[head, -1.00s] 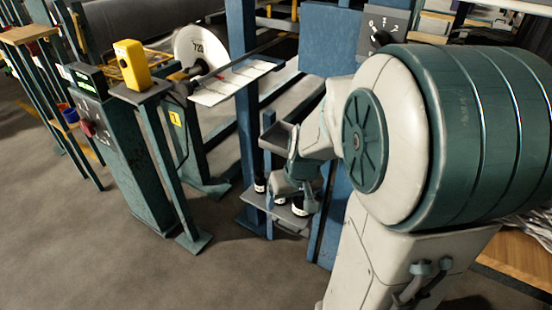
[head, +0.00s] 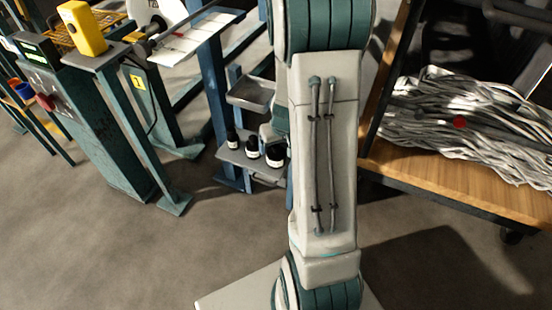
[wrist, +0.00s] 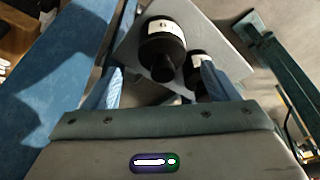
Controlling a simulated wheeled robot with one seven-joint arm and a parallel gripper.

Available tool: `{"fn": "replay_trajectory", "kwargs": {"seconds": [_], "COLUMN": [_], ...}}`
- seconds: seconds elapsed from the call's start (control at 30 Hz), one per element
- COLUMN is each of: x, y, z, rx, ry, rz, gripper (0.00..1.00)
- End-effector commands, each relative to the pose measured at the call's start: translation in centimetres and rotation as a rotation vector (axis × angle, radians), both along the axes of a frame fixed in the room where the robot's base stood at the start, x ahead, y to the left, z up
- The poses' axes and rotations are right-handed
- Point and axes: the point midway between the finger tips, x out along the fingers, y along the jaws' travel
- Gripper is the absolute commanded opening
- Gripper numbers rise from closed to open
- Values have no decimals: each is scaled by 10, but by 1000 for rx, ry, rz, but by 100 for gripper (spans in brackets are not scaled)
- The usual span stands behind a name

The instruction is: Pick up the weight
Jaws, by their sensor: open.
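Three black weights with white labels stand upright on a small grey shelf (head: 228,157) in the head view: a small one (head: 232,138), a middle one (head: 252,147) and the largest (head: 275,155) at the right. In the wrist view a large black weight (wrist: 163,48) shows ahead of and between my fingers. A smaller weight (wrist: 196,68) is beside it, partly covered by the right finger. My gripper (wrist: 162,84) is open and empty, above the shelf. In the head view my arm mostly hides it.
A grey tray (head: 252,94) is fixed above the shelf on the blue stand. A control post (head: 97,130) with a yellow device (head: 82,28) stands to the left. A wooden-topped cart (head: 450,180) with grey strips (head: 470,125) is at the right. Floor in front is clear.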

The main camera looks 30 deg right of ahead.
Motion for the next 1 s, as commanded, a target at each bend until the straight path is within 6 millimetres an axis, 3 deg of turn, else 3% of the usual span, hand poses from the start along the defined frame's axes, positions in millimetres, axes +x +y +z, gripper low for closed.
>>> {"fn": "replay_trajectory", "kwargs": {"seconds": [0.4, 0.63, 0.67, 0.93, 1.0], "x": [18, 19, 19, 19, 19], "y": [1, 1, 1, 1, 1], "z": [-48, -48, -48, -48, -48], "rx": [1, 0, 0, 0, 0], "ry": [1, -1, -1, 0, 0], "rz": [0, 0, 0, 0, 0], "gripper": [81, 81, 78, 3, 0]}}
